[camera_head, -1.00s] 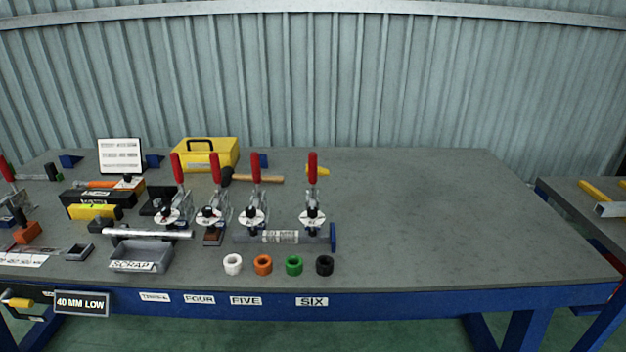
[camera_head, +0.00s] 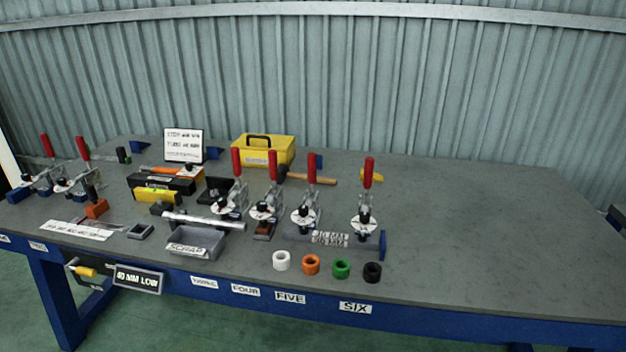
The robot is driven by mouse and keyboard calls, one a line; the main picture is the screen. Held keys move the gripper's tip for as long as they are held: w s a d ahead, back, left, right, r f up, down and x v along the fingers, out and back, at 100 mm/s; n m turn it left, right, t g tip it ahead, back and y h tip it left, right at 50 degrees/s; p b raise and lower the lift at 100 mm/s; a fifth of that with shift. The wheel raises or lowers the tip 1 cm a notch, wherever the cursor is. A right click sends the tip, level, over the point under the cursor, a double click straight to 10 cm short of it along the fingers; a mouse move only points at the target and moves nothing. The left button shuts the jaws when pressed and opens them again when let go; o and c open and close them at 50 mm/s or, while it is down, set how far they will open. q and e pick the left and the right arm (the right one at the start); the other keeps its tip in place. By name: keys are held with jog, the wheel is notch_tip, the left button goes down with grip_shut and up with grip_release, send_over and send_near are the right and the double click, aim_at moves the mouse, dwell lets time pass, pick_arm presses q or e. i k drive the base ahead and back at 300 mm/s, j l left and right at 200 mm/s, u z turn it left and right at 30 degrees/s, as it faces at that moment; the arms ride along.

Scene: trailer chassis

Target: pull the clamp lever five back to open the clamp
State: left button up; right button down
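Clamp five (camera_head: 305,217) stands on the bench above the FIVE label (camera_head: 290,298). Its red lever (camera_head: 312,168) points upright. Its base sits by a grey bar with a white label (camera_head: 330,239). Whether its pad touches the bar is too small to tell. Clamp four (camera_head: 264,210) stands to its left, above the FOUR label (camera_head: 246,290). Clamp six (camera_head: 365,222) stands to its right, above the SIX label (camera_head: 355,307). Both also have upright red levers. Neither of my grippers shows in the head view.
In front of the clamps stand white (camera_head: 281,260), orange (camera_head: 311,264), green (camera_head: 341,268) and black (camera_head: 372,272) rings. A grey SCRAP tray (camera_head: 197,243) lies left. A hammer (camera_head: 310,179) and yellow toolbox (camera_head: 263,150) are behind. The bench's right side (camera_head: 480,240) is clear.

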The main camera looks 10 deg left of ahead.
aim_at(312, 155)
jog(key=i+j, duration=0.15)
jog(key=j, duration=0.15)
jog(key=i+j, duration=0.1)
jog(key=j, duration=0.2)
jog(key=i+j+z, duration=0.15)
jog(key=j, duration=0.25)
jog(key=i+j+z, duration=0.15)
jog(key=j, duration=0.25)
